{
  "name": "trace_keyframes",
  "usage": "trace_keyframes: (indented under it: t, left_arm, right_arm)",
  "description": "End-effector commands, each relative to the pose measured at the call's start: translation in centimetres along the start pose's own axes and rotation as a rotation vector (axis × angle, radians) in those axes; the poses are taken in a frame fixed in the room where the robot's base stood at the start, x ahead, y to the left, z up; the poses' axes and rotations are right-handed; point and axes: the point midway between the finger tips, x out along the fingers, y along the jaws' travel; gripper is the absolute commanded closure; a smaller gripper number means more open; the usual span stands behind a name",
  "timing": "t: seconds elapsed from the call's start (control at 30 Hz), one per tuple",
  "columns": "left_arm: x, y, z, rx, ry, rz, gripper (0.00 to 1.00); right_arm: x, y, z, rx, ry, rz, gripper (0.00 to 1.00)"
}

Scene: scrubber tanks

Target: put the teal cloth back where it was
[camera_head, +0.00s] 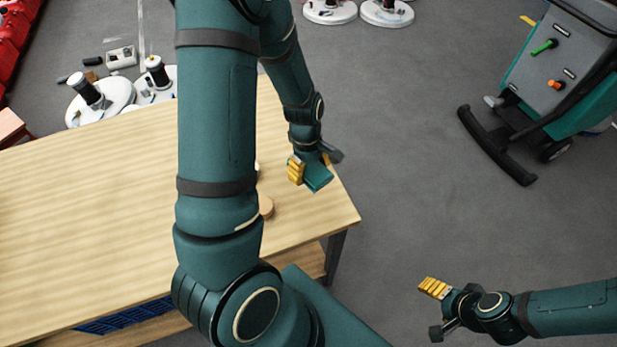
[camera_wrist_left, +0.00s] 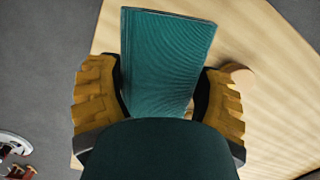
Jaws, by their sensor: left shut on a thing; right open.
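The teal cloth (camera_wrist_left: 165,60) is a flat, folded rectangle held between the yellow finger pads of my left gripper (camera_wrist_left: 160,100). In the head view the cloth (camera_head: 318,178) shows beside the left gripper (camera_head: 308,170), over the right part of the wooden table (camera_head: 90,200). I cannot tell whether the cloth touches the tabletop. My right gripper (camera_head: 435,310) is open and empty, at the lower right over the grey floor, clear of the table.
A small round wooden thing (camera_head: 266,207) is on the table, partly behind my left arm; it also shows in the wrist view (camera_wrist_left: 238,76). A teal and grey scrubber machine (camera_head: 560,75) stands at the upper right. White round units (camera_head: 100,98) stand beyond the table. Open floor lies right of the table.

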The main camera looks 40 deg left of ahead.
Motion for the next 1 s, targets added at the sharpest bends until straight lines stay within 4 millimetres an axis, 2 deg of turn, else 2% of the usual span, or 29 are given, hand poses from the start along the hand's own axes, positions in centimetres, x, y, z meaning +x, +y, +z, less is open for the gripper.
trace_keyframes:
  t: [0.13, 0.4, 0.67, 0.87, 1.0]
  left_arm:
    - [0.0, -0.3, -0.4, -0.071, 0.000, 0.007, 0.62]
    - [4.6, -0.4, -1.1, -0.079, -0.001, 0.005, 0.62]
    - [6.5, -0.3, -1.3, -0.078, 0.000, 0.007, 0.62]
    - [9.2, -0.3, -1.6, -0.078, 0.000, 0.007, 0.62]
    - [9.4, -0.2, -1.6, -0.076, 0.001, 0.009, 0.62]
  right_arm:
    - [0.3, 0.1, 0.1, 0.000, -0.002, 0.000, 0.29]
    - [1.6, 0.7, 0.7, -0.003, -0.014, -0.001, 0.29]
    - [2.0, 0.8, 0.9, -0.005, -0.019, -0.001, 0.29]
    - [2.7, 1.0, 1.0, -0.006, -0.021, -0.002, 0.29]
    - [2.7, 1.0, 1.0, -0.006, -0.021, -0.002, 0.29]
